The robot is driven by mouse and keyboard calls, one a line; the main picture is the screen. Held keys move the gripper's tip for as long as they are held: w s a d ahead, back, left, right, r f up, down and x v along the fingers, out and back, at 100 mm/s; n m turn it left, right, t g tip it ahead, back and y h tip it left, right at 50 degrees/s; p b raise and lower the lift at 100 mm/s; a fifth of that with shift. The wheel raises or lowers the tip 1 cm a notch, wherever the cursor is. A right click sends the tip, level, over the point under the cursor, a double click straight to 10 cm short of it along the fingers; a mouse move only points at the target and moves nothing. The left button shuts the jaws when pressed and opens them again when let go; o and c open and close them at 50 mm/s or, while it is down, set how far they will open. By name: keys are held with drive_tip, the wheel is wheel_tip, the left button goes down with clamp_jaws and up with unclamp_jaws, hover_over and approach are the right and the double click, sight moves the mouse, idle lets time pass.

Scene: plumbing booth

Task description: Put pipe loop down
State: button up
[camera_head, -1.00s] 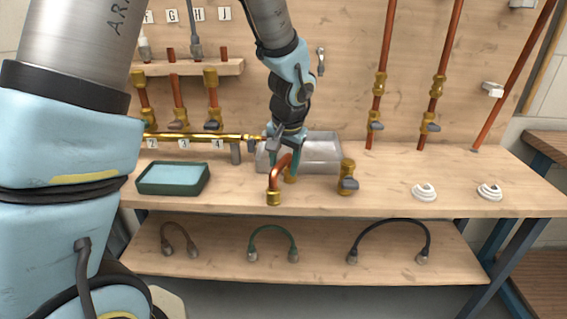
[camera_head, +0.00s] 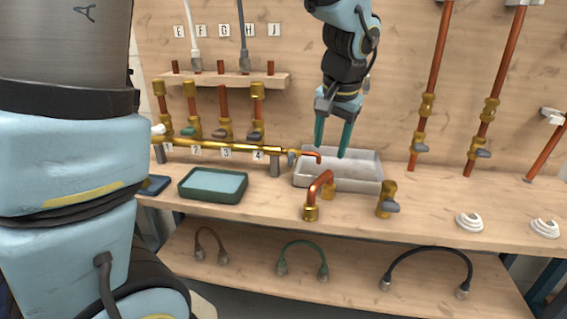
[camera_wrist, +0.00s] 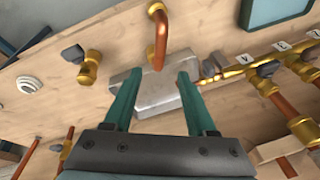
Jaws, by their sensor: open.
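The pipe loop (camera_head: 319,187) is a bent copper pipe with brass end fittings. It stands on the bench top in front of the grey metal tray (camera_head: 362,186), and its arch is upright. It also shows in the wrist view (camera_wrist: 158,38), beyond my fingertips. My gripper (camera_head: 332,154) is open and empty, its two teal fingers apart and pointing down above the tray, behind the loop. In the wrist view my gripper (camera_wrist: 155,82) has clear space between its fingers, and the loop is apart from them.
A brass manifold (camera_head: 205,146) with numbered outlets runs along the left. A teal-lined tray (camera_head: 213,186) sits at the front left. A brass valve (camera_head: 387,200) stands right of the loop. White rings (camera_head: 469,222) lie further right. Hoses (camera_head: 303,254) rest on the lower shelf.

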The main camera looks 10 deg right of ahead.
drive_tip(key=a+f+n, duration=0.3)
drive_tip(key=a, duration=0.7)
drive_tip(key=a+f+n+g, duration=0.1)
drive_tip(key=a+f+n, duration=0.1)
drive_tip(key=a, duration=0.8)
drive_tip(key=s+a+f+n+g, duration=0.1)
drive_tip(key=a+f+n, duration=0.2)
drive_tip(key=a, duration=0.7)
drive_tip(key=shift+a+f+n, duration=0.15)
drive_tip(key=shift+f+n, duration=0.15)
drive_tip(key=shift+r, duration=0.1)
wheel_tip(320, 180, up, 2)
drive_tip(key=p, duration=0.2)
drive_tip(key=shift+r+p, duration=0.2)
drive_tip(key=shift+p, duration=0.1)
